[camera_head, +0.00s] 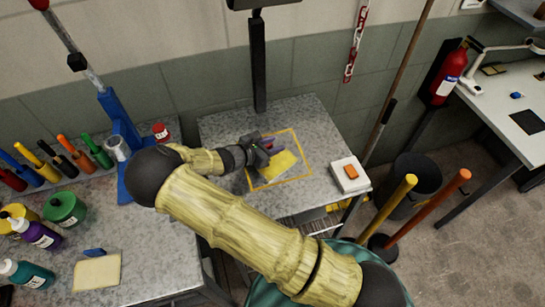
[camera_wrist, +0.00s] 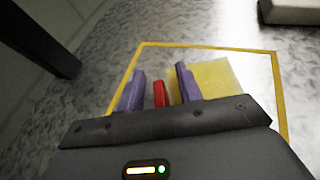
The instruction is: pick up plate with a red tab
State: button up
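A flat yellow plate (camera_head: 284,163) lies inside the yellow square outline (camera_head: 301,139) on the grey table. In the wrist view the plate (camera_wrist: 222,77) shows just beyond and right of my fingers. A small upright red tab (camera_wrist: 160,94) stands between my two purple fingers. Its lower end is hidden by the gripper body, so I cannot see how it joins the plate. My gripper (camera_wrist: 160,86) is open, one finger on each side of the tab, with a gap to both. In the head view my gripper (camera_head: 269,150) is low over the left part of the outline.
A white block with an orange piece (camera_head: 351,175) sits at the table's right edge. A dark post (camera_head: 258,65) rises behind the table. A blue stand (camera_head: 120,125) and several bottles and tools crowd the left bench. The table around the outline is mostly clear.

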grip_shut()
dwell(0.4)
notch_tip(320, 180, up, 10)
jog(key=b, duration=0.1)
jog(key=shift+b, duration=0.3)
dwell(0.6)
